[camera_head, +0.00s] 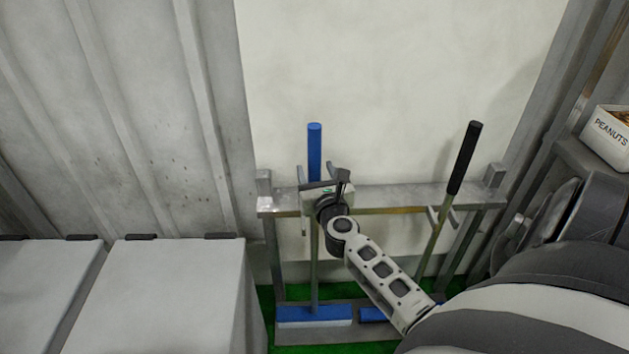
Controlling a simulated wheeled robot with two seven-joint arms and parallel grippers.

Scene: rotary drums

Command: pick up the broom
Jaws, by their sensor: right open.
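A broom with a blue grip (314,150) stands upright in a metal rack, its pale shaft running down to a blue and white head (313,315) near the floor. A second long tool with a black grip (465,157) leans in the rack to the right; its blue foot (373,314) is partly hidden by my arm. My right gripper (329,183) is open at the rack's top bar, at the lower end of the blue grip. It covers part of the shaft, and I cannot tell whether the shaft is between the fingers. My left gripper is not in view.
The metal rack (390,197) stands before a pale wall panel, with hooks along its bar. Grey bins (165,290) with black hinges stand at the left. A box labelled PEANUTS (608,137) sits on a shelf at the right. Green floor shows below the rack.

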